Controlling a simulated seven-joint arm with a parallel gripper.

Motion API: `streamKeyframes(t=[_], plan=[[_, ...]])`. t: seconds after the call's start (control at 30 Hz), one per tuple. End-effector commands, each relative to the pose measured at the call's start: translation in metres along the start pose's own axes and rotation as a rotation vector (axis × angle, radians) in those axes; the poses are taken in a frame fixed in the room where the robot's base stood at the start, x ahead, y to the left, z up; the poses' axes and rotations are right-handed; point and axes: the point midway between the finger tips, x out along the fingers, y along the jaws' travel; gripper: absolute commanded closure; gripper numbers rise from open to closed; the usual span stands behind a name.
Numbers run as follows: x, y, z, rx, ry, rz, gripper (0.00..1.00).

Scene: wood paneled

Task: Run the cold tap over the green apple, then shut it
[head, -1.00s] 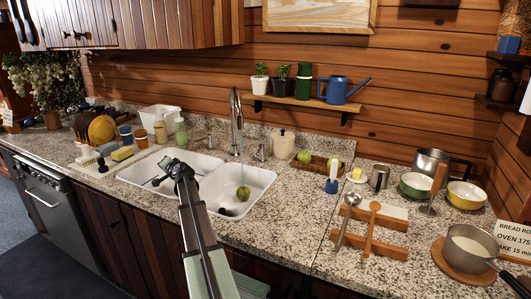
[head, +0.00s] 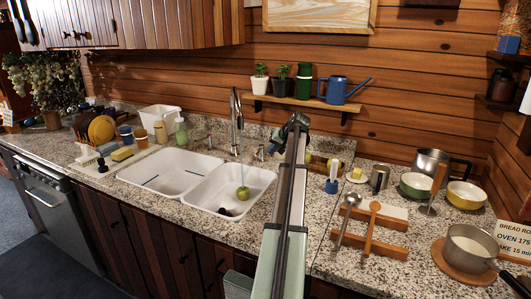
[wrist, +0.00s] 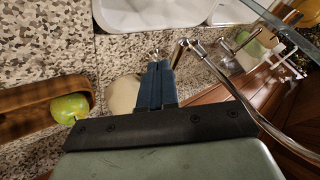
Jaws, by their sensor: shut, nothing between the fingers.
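A green apple (head: 243,193) sits in the right basin of the white sink (head: 168,172). The tall metal faucet (head: 236,110) stands behind it, and a faint pale streak, seemingly running water, drops from the spout onto the apple. A small tap handle (head: 260,152) stands right of the faucet and another (head: 203,141) left of it; I cannot read which is cold. My gripper (head: 297,120) is shut and empty, raised right of the faucet. In the wrist view its closed dark fingers (wrist: 158,66) point toward the near tap handle (wrist: 154,54); contact cannot be told.
A second green apple (wrist: 70,108) lies on a wooden tray (wrist: 40,113). A shelf (head: 310,103) with plants and a blue watering can (head: 338,91) hangs above. Soap bottles stand left of the sink's back.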

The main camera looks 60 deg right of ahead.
Motion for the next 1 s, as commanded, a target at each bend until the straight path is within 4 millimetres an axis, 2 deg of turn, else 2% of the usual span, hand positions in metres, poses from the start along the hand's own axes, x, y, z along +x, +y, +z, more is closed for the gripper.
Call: streamKeyframes(t=[0.03, 0.13, 0.2, 0.3, 0.47, 0.93, 1.0], plan=[[-0.017, 0.010, -0.009, 0.004, 0.002, 0.013, 1.00], [-0.036, 0.021, -0.015, 0.009, 0.000, 0.030, 1.00], [-0.044, 0.025, -0.017, 0.011, -0.001, 0.037, 1.00], [-0.044, 0.027, -0.018, 0.012, -0.002, 0.040, 1.00], [-0.026, 0.028, -0.018, 0.012, -0.003, 0.040, 1.00], [0.055, 0.030, -0.018, 0.012, -0.003, 0.039, 1.00], [0.058, 0.020, -0.019, 0.011, -0.001, 0.038, 1.00]])
